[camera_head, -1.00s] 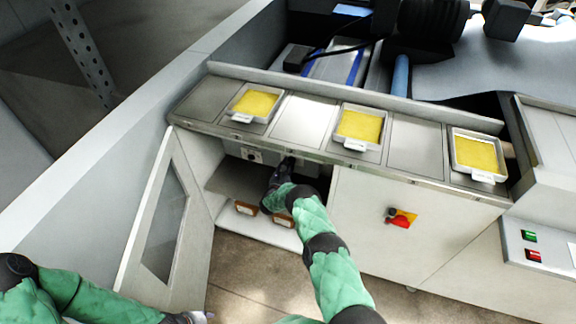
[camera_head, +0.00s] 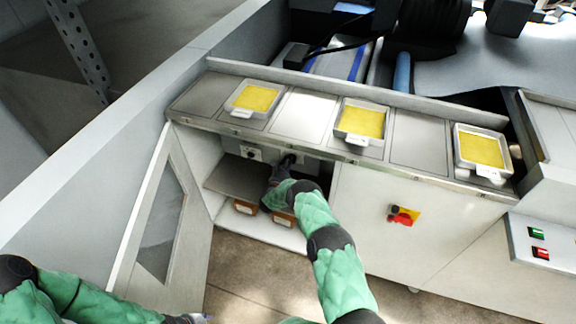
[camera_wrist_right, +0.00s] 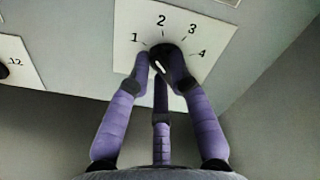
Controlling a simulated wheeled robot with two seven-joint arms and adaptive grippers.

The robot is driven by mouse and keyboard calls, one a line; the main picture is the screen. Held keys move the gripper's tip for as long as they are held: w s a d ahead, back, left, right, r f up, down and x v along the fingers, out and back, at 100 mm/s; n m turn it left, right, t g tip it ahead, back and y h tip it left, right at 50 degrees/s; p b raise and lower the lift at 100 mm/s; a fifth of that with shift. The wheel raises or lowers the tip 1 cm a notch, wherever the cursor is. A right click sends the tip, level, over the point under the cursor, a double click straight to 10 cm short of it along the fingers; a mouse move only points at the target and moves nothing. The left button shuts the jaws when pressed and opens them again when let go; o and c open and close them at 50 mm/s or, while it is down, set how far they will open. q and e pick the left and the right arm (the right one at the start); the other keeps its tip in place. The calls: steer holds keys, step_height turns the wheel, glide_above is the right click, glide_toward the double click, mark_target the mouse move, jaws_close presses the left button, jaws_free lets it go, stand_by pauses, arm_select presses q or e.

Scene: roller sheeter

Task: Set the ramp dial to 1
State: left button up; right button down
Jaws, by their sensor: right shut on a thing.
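The ramp dial (camera_wrist_right: 161,58) is a black knob on a white plate (camera_wrist_right: 130,28) marked 1, 2, 3 and 4, in the right wrist view. A white mark shows on its lower face; I cannot tell which number it points at. My right gripper (camera_wrist_right: 162,60) has purple fingers closed around the knob. In the head view my right gripper (camera_head: 284,166) reaches into the open cabinet under the counter, and the arm hides much of that dial. My left gripper (camera_head: 190,318) is at the bottom edge, mostly cut off.
A second dial (camera_head: 250,153) on a plate sits left of the gripper; its plate (camera_wrist_right: 14,62) shows the number 12. The cabinet door (camera_head: 160,230) stands open at left. A shelf (camera_head: 232,182) lies below. A red-yellow switch (camera_head: 404,216) is on the right panel.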

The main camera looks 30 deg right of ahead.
steer(key=shift+f+n+b, duration=0.1)
steer(key=shift+n+b, duration=1.05)
steer(key=shift+n, duration=0.95)
steer(key=c, duration=1.1)
jaws_free()
steer(key=v, duration=1.2)
